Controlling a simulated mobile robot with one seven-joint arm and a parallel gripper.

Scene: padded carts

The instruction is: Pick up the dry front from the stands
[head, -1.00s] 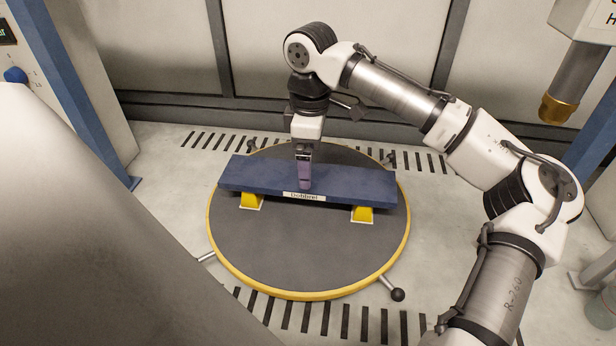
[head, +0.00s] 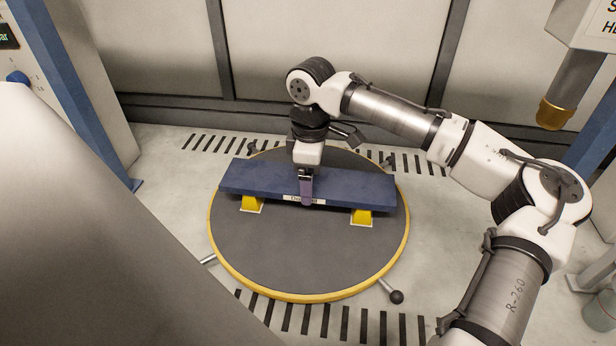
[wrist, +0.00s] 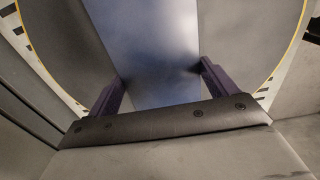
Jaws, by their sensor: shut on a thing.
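The dry front is a long dark blue board (head: 350,188) with a small white label on its near edge. It lies across two yellow stands, a left one (head: 252,205) and a right one (head: 361,217), and I see no clear gap between board and stands. My gripper (head: 306,196) comes down from above at the board's middle, with a purple finger over the near edge, partly covering the label. In the wrist view the board (wrist: 155,45) runs between the two fingers of my gripper (wrist: 160,78), which is shut on it across its width. The far finger is hidden in the head view.
The stands sit on a round dark turntable (head: 310,260) with a yellow rim and knobbed handles. Striped floor markings lie around it. A nozzle with a brass tip (head: 552,114) hangs at upper right. A blue post (head: 85,100) stands at left.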

